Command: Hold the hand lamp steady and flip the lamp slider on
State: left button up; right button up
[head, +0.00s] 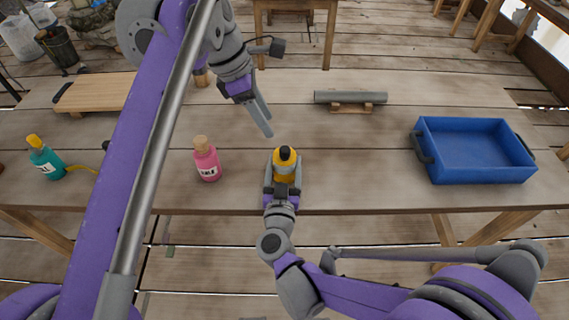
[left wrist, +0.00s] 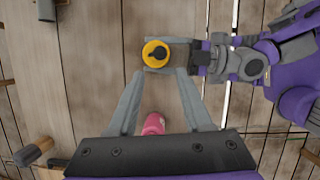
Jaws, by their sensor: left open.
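The hand lamp (head: 285,158) is a small yellow, upright body with a black top and a pale band, near the table's front edge. My right gripper (head: 283,180) has its fingers on either side of the lamp and appears shut on it. In the left wrist view the lamp shows from above as a yellow disc (left wrist: 148,47) with a dark raised part (left wrist: 158,54), perhaps the slider. My left gripper (head: 268,134) is open and empty, pointing down above the table behind the lamp. In its wrist view the lamp lies just beyond the spread fingertips (left wrist: 162,74).
A pink corked bottle (head: 207,160) stands left of the lamp, a teal bottle (head: 46,160) farther left. A blue tray (head: 479,174) sits at right. A grey cylinder (head: 350,97) lies on a wooden rest behind. A wooden board (head: 97,93) is back left. Table between lamp and tray is clear.

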jog(key=c, duration=0.4)
pick_arm(q)
jog(key=shift+c, duration=1.3)
pick_arm(e)
jog(key=shift+c, duration=0.2)
pick_arm(q)
jog(key=shift+s+d+f+m, duration=0.2)
jog(key=shift+d+f+m, duration=0.1)
jog(key=shift+m, duration=0.1)
jog(key=shift+c, duration=1.2)
jog(key=s+d+f+m+y, duration=0.1)
jog(key=m, duration=0.1)
jog(key=s+d+f+m+y, duration=0.1)
jog(key=m, duration=0.2)
jog(key=s+d+f+m+g+y, duration=0.1)
jog(key=d+m, duration=0.1)
jog(key=shift+f, duration=0.25)
grip_shut()
jog(key=s+d+r+m+t+y, duration=0.1)
jog(key=s+d+m+t+y, duration=0.2)
jog(key=m, duration=0.6)
jog(key=s+d+r+m+t+y, duration=0.1)
jog(key=s+d+m+t+y, duration=0.2)
jog(key=d+m+y, duration=0.2)
jog(key=d+m, duration=0.3)
jog(key=m, duration=0.2)
jog(key=shift+d, duration=0.25)
jog(key=shift+s, duration=0.1)
